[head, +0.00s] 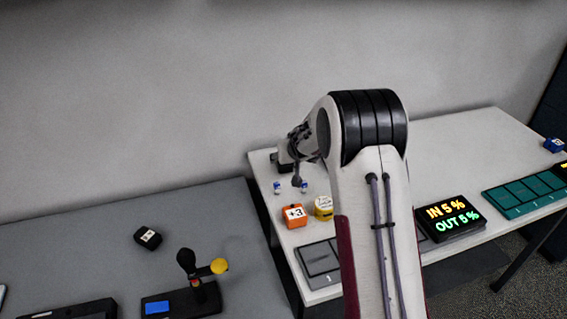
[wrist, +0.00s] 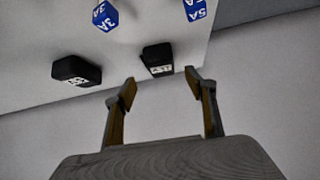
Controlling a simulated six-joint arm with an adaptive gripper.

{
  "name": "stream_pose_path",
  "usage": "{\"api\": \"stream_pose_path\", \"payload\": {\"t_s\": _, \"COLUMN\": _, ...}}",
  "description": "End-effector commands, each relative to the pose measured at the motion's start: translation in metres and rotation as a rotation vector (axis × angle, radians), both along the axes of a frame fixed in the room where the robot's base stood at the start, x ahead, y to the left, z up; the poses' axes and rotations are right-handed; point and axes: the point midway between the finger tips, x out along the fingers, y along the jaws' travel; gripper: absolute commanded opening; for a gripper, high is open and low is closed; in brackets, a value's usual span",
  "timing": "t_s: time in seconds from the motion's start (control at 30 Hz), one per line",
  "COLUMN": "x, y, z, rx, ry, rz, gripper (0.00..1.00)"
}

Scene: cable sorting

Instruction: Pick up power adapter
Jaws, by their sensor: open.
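Two black block-shaped items with white labels, which look like power adapters, lie on the pale table in the wrist view. One black block (wrist: 158,57) is ahead of my open gripper (wrist: 163,88), between the lines of its two fingers and apart from them. The other black block (wrist: 76,70) is left of the left finger. The labels are too small to read. In the head view my gripper (head: 290,168) is small and partly hidden by my arm, over the back left of the white table. Its jaws hold nothing.
Blue cubes marked 3A (wrist: 105,15) and 5A (wrist: 194,9) lie beyond the blocks. Orange (head: 294,215) and yellow (head: 323,207) blocks stand nearby. A lit display (head: 450,217) and teal tray (head: 525,193) are right. Another black block (head: 148,237) lies on the grey table.

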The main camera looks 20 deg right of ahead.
Motion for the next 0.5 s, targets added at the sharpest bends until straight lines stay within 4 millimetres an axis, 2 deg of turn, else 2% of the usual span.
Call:
{"api": "stream_pose_path", "payload": {"t_s": 0.23, "x": 0.003, "y": 0.0, "z": -0.004, "rx": 0.0, "ry": 0.001, "rz": 0.001, "gripper": 0.56}}
{"api": "stream_pose_path", "payload": {"t_s": 0.5, "x": 0.015, "y": -0.001, "z": -0.015, "rx": 0.0, "ry": 0.001, "rz": 0.001, "gripper": 0.56}}
